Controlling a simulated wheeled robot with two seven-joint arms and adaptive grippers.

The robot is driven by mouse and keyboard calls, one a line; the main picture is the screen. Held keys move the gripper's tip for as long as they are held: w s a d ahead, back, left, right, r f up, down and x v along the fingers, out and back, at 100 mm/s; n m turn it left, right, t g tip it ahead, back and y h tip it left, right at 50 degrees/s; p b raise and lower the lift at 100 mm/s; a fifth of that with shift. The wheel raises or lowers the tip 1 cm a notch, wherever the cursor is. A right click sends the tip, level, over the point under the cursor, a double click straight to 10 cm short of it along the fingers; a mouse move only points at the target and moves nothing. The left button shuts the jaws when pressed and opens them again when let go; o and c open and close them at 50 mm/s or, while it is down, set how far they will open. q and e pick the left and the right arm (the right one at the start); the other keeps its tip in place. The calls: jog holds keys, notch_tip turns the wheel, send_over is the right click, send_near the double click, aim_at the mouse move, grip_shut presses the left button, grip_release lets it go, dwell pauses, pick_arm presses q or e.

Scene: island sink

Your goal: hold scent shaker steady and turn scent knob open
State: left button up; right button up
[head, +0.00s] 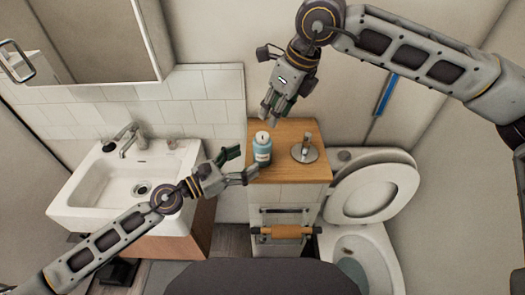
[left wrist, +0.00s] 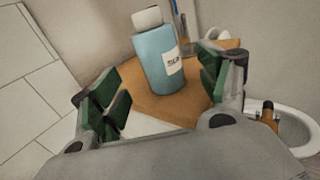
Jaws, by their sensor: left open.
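The scent shaker (head: 262,150) is a blue-teal bottle with a white knob (head: 262,136) on top and a pale label. It stands upright on the wooden top of a small cabinet. In the left wrist view the shaker (left wrist: 158,62) stands ahead, between the fingers' directions. My left gripper (head: 238,164) is open, its fingers just left of the shaker, with no contact visible. It also shows in the left wrist view (left wrist: 162,92), empty. My right gripper (head: 271,113) hangs above and slightly beyond the shaker, pointing down; its fingers look apart, with nothing visible between them.
A metal fixture on a round base (head: 304,153) stands right of the shaker on the cabinet top (head: 290,175). A white sink (head: 90,195) is at left and a toilet (head: 372,190) at right. A mirror cabinet (head: 95,40) hangs at upper left.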

aim_at(255, 155)
pick_arm(q)
jog(key=shift+x, duration=3.5)
jog(key=shift+c, duration=0.2)
